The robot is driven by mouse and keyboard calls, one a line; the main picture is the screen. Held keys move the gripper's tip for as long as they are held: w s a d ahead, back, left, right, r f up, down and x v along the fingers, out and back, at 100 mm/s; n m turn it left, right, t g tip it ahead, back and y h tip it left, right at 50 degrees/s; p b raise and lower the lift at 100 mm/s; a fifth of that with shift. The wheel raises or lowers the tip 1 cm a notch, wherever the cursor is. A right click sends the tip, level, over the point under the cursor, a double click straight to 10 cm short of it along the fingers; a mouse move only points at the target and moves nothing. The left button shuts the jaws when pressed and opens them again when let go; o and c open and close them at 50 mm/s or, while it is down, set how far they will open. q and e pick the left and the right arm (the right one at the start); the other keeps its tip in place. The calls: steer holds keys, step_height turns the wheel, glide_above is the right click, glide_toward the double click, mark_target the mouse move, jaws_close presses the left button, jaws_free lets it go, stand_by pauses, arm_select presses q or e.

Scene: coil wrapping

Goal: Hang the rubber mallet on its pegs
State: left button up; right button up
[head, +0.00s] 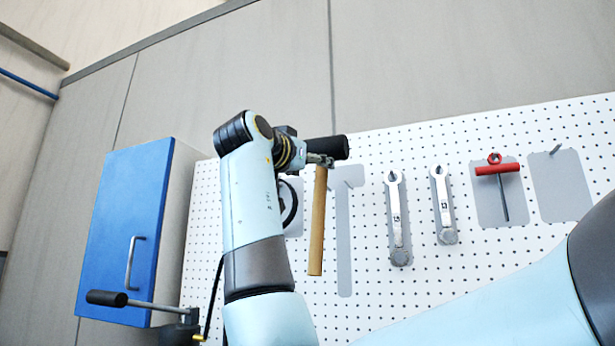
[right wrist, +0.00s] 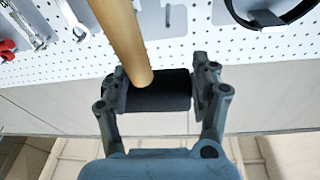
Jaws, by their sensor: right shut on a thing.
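The rubber mallet has a black head (head: 328,147) and a wooden handle (head: 317,225) that hangs down in front of the pegboard. My right gripper (head: 318,160) is shut on the mallet's head. In the right wrist view its fingers (right wrist: 160,87) clamp the two ends of the black head, and the handle (right wrist: 125,40) runs up and left towards the board. A grey T-shaped outline (head: 345,245) with a small peg (head: 350,184) is on the board just right of the handle, partly hidden by the mallet. The mallet looks apart from the board. My left gripper is not in view.
The white pegboard (head: 400,300) carries two wrenches (head: 396,215), a red T-handle tool (head: 497,169), an empty grey outline (head: 565,195) with a peg, and a black ring-like thing (head: 289,203) behind my arm. A blue cabinet (head: 125,220) hangs left.

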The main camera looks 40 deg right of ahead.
steer(key=shift+w+d+r, duration=0.1)
steer(key=shift+w+d, duration=0.25)
steer(key=shift+d+r, duration=0.1)
steer(key=shift+d, duration=0.2)
steer(key=w+d, duration=0.1)
steer(key=d, duration=0.1)
steer(key=w+d+p, duration=0.1)
steer(key=w+d, duration=0.1)
steer(key=d, duration=0.1)
steer(key=w+d, duration=0.1)
steer(key=d, duration=0.2)
steer(key=shift+w+d+f, duration=0.15)
steer(key=shift+w+f, duration=0.2)
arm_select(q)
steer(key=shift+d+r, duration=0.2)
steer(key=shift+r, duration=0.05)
arm_select(e)
steer(key=shift+d+f, duration=0.25)
steer(key=shift+f, duration=0.3)
stand_by(0.7)
